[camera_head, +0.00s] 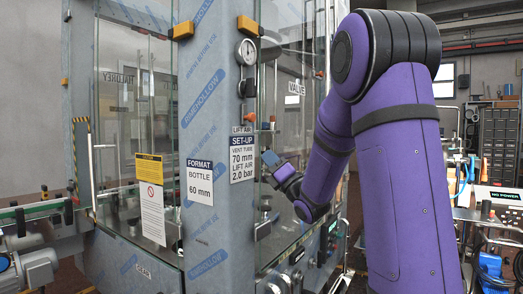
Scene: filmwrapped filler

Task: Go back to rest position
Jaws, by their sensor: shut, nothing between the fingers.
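My purple arm reaches in from the right side of the head view. My forearm hides part of the machine's right side.
The filler's corner post carries a round gauge (246,52) and a set-up sign (242,158). A conveyor (40,208) with a motor runs at the left. At the right are a drawer cabinet (498,140) and a bench with a "no power" sign (498,195).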

